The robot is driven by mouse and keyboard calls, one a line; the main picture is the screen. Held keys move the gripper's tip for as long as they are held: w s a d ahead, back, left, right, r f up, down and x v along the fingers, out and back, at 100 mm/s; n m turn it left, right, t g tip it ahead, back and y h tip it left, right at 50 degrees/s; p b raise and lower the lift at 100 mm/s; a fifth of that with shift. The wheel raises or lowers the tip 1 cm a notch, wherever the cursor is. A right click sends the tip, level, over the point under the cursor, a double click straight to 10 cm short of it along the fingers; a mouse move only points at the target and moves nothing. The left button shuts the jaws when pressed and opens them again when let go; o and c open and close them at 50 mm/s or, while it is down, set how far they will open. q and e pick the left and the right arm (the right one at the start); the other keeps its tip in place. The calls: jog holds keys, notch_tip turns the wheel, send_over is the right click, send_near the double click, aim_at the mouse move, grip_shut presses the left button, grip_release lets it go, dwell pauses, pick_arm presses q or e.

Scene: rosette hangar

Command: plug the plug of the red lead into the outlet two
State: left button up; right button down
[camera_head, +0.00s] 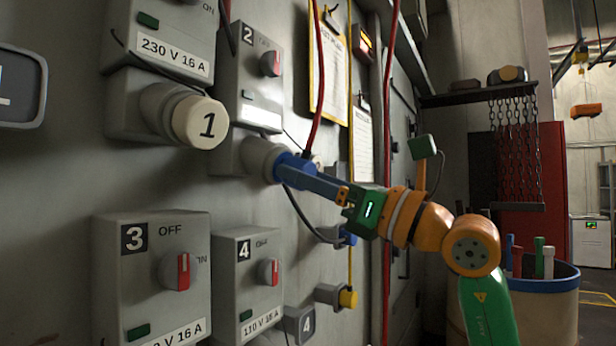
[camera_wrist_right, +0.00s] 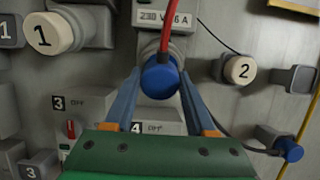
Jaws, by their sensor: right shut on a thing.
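Outlet two is a grey box (camera_head: 248,108) marked 2, with a round grey socket (camera_head: 257,157) below it. My right gripper (camera_head: 296,172) is shut on the blue plug (camera_wrist_right: 160,80) of the red lead. In the head view the plug's front meets the socket mouth, roughly in line with it; how deep it sits is hidden. The red lead (camera_head: 318,70) rises from the plug; it also shows in the right wrist view (camera_wrist_right: 180,22). My left gripper is not in view.
The cap marked 1 (camera_head: 205,122) covers the socket at left. Boxes 3 (camera_head: 150,300) and 4 (camera_head: 246,290) are below. Another blue plug (camera_wrist_right: 289,150) and a yellow-ended fitting (camera_head: 348,298) are on the right. A bin (camera_head: 540,305) stands at right.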

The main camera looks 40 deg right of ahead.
dwell(0.7)
jog(key=shift+w+a+r+p, duration=0.1)
jog(key=shift+w+r+p, duration=0.1)
jog(key=shift+w+p, duration=0.4)
jog(key=shift+c, duration=0.7)
grip_release()
jog(key=b+v, duration=0.3)
jog(key=v, duration=0.4)
